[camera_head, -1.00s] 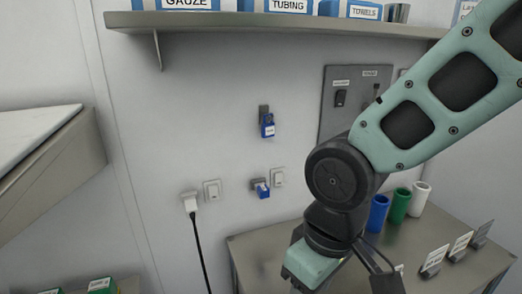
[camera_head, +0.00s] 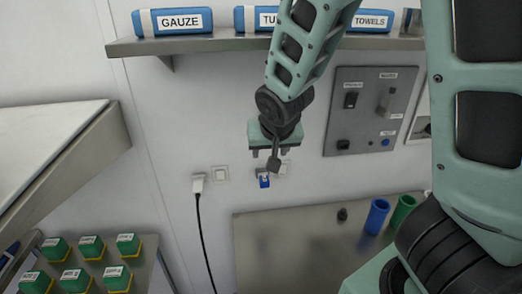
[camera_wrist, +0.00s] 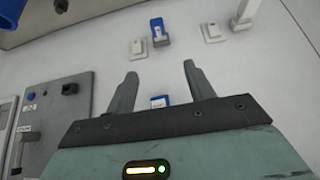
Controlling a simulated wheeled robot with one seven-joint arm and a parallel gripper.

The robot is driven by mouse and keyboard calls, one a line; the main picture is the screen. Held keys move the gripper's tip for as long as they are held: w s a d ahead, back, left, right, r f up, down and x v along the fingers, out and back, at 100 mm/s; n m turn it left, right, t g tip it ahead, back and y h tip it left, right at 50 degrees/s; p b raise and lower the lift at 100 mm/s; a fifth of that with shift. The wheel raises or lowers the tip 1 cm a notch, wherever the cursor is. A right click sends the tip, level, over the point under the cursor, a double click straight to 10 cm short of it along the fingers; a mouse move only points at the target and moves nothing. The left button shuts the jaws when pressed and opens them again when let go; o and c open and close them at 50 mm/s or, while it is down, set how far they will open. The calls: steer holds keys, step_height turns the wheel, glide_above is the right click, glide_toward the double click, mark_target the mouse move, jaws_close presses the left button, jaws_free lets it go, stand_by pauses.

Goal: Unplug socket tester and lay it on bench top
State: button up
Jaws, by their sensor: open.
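The socket tester, a small blue block with a pale label (camera_head: 264,181), sits on the wall at outlet height, just below my gripper in the head view. In the wrist view the blue tester (camera_wrist: 158,27) shows at the top, on a grey socket, beyond the fingertips. My gripper (camera_head: 269,154) is open and empty in front of the wall, its fingers pointing down in the head view. In the wrist view (camera_wrist: 160,69) a second blue piece (camera_wrist: 160,101) shows partly between the finger bases. The steel bench top (camera_head: 290,222) lies below and right.
A white plug (camera_head: 198,183) with a black cord and a white switch (camera_head: 221,173) are left of the tester. A grey panel (camera_head: 365,125) is on the wall at right. Blue (camera_head: 376,217) and green (camera_head: 403,211) cups stand on the bench. A shelf (camera_head: 220,43) runs above.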

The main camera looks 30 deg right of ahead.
mark_target(264, 175)
steer(key=b+x, duration=0.2)
steer(key=x, duration=1.5)
steer(key=shift+f+b, duration=0.15)
steer(key=shift+b, duration=0.15)
jaws_close()
